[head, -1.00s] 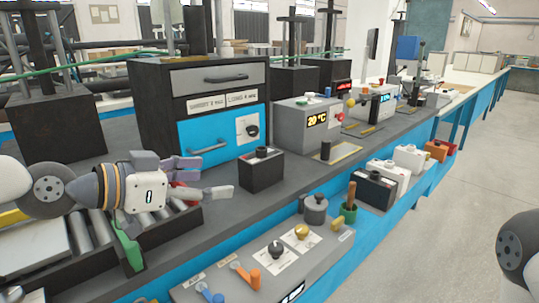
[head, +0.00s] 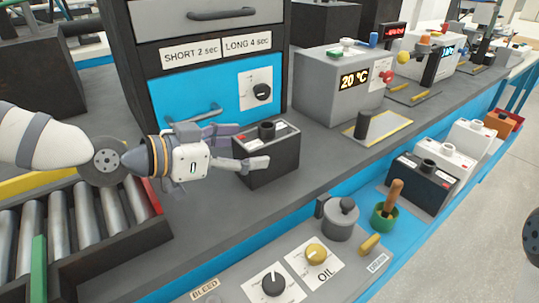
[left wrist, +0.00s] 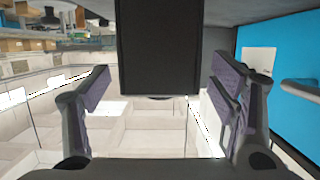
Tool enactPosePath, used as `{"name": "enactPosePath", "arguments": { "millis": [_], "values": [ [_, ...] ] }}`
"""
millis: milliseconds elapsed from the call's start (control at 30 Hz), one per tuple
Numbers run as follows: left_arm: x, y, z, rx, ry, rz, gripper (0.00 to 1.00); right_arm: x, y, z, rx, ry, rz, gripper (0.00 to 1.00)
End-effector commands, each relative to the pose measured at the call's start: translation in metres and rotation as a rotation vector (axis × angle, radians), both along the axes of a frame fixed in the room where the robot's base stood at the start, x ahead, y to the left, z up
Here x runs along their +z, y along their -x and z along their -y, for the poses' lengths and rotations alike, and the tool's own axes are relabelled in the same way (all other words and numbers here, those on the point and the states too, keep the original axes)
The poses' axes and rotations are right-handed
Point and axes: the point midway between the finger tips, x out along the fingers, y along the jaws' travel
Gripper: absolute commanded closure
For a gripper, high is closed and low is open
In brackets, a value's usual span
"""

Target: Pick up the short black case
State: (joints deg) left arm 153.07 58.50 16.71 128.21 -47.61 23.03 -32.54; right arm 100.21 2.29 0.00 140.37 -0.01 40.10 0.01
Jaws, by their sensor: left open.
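A short black case (head: 268,160) with a grey-edged top, a round black knob and a red mark stands upright on the grey bench. My left gripper (head: 250,147) is open at its left end. One finger reaches in front of the case, and the other is partly hidden behind it. In the left wrist view, the dark case (left wrist: 158,50) lies ahead between the two open fingers, with a gap on each side. I cannot tell whether a finger touches it. My right gripper is not in view.
A blue-fronted cabinet (head: 205,140) stands close behind the case. A roller conveyor (head: 75,225) is at the left. A grey box reading 20 °C (head: 325,95) is to the right. Another black case (head: 420,185) stands on the lower blue shelf among white ones.

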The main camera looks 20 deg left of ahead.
Motion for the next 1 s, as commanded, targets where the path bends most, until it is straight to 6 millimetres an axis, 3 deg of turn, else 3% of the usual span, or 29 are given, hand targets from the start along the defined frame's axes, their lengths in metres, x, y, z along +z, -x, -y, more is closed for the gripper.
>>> {"name": "enactPosePath", "arguments": {
  "millis": [133,300,533,767,1000],
  "values": [
    [-0.016,-0.022,0.018,-0.004,-0.003,-0.009,0.22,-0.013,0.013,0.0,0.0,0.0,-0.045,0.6],
    [-0.018,-0.041,0.033,-0.002,0.0,-0.003,0.22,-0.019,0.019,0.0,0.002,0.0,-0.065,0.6],
    [-0.013,-0.043,0.034,0.0,0.002,0.005,0.22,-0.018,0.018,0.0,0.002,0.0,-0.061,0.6],
    [-0.014,-0.043,0.034,-0.001,0.002,0.004,0.72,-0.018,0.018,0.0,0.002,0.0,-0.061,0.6],
    [-0.014,-0.043,0.034,-0.001,0.002,0.004,0.74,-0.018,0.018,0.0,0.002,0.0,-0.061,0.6]
  ]
}}
